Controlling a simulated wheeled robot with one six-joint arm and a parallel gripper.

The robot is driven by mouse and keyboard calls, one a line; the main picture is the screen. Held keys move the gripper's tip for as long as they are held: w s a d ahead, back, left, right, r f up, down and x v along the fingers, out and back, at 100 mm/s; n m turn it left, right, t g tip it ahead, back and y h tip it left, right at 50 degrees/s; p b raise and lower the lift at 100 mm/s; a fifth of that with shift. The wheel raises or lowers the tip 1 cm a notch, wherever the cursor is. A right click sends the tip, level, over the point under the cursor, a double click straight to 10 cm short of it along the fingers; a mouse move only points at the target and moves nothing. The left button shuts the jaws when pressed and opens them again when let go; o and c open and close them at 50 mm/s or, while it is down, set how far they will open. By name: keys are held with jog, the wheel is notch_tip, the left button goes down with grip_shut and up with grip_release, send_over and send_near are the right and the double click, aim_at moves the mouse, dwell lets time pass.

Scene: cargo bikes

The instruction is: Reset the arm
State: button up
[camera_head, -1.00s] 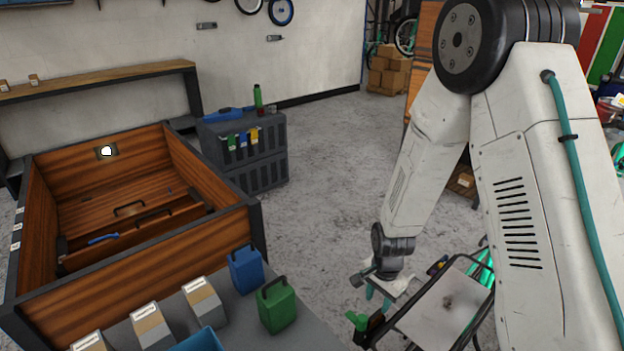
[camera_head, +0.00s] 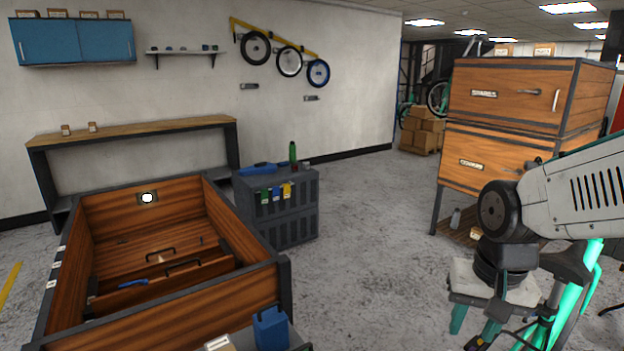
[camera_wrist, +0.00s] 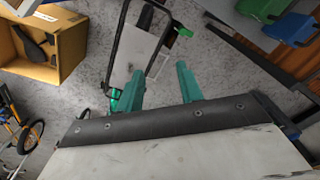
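My arm (camera_head: 585,185) is folded at the right of the head view, with the wrist hanging down at its end. My gripper (camera_head: 474,322) points down there, partly cut off by the bottom edge. In the wrist view my gripper (camera_wrist: 159,82) shows two teal fingers spread apart with nothing between them. Below it is a black-framed stand with a light panel (camera_wrist: 133,50); the fingers appear apart from it.
A wooden cargo box (camera_head: 180,306) is at the left, beside a grey crate stack (camera_head: 285,222). Wooden cabinets (camera_head: 510,95) stand behind my arm. In the wrist view an open cardboard box (camera_wrist: 68,45) is at upper left. The middle floor is clear.

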jog(key=s+r+n, duration=0.1)
jog(key=s+r, duration=0.2)
jog(key=s, duration=0.3)
jog(key=s+d+r+n, duration=0.1)
jog(key=s+r+n, duration=0.1)
jog(key=s, duration=0.3)
jog(key=shift+s+d+r+n, duration=0.15)
jog(key=shift+s+r+n, duration=0.2)
jog(key=shift+r, duration=0.55)
